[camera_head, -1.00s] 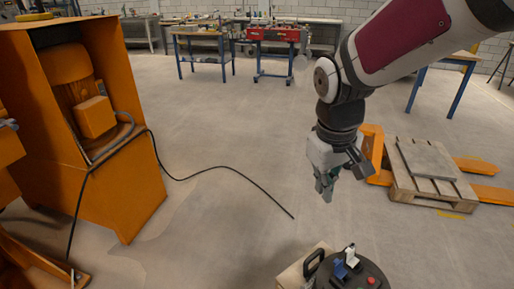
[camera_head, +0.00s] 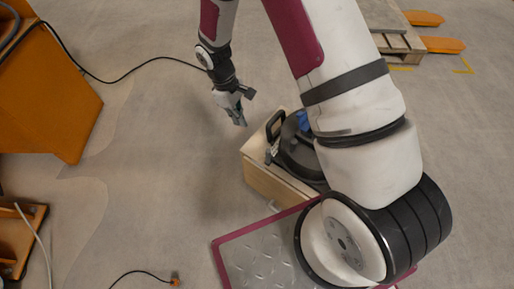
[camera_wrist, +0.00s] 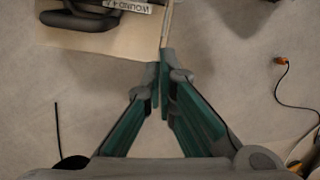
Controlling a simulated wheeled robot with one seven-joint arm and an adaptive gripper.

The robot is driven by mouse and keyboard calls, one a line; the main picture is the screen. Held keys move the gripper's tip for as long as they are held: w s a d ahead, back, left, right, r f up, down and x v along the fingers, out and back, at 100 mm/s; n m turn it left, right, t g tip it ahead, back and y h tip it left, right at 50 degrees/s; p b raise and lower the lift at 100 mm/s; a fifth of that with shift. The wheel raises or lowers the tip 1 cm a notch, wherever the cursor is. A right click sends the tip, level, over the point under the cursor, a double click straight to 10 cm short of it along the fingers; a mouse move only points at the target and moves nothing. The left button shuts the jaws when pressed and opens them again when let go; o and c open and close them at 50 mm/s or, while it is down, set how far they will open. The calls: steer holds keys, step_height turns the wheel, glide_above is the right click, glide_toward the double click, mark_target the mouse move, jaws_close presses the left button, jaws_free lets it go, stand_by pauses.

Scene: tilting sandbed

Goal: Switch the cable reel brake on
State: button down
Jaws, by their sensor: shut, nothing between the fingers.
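The cable reel (camera_head: 296,152) is a dark round drum on a light wooden box (camera_head: 262,180). My arm hides its right part, and only a blue part (camera_head: 302,121) shows on top. A black handle (camera_head: 275,125) stands at its left edge; I cannot tell which part is the brake. My gripper (camera_head: 241,121) is shut and empty, left of the handle and apart from it. In the wrist view, my fingertips (camera_wrist: 164,58) meet beside the box's edge (camera_wrist: 140,38). The black handle (camera_wrist: 80,20) and a printed label (camera_wrist: 133,6) show at the upper left there.
An orange cabinet (camera_head: 45,100) stands at the left, with a black cable (camera_head: 125,77) running from it. A metal tread plate (camera_head: 250,260) lies in front of the box. An orange-ended cable (camera_head: 145,272) lies on the floor. The floor left of the box is clear.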

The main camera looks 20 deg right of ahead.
mark_target(268, 156)
steer(key=shift+a+f, duration=0.1)
steer(key=shift+f, duration=0.7)
steer(key=shift+f, duration=0.1)
steer(key=s+d+f+b, duration=0.4)
steer(key=s+f+b, duration=0.1)
steer(key=f, duration=0.4)
steer(key=shift+d+f, duration=0.15)
steer(key=shift+f, duration=0.1)
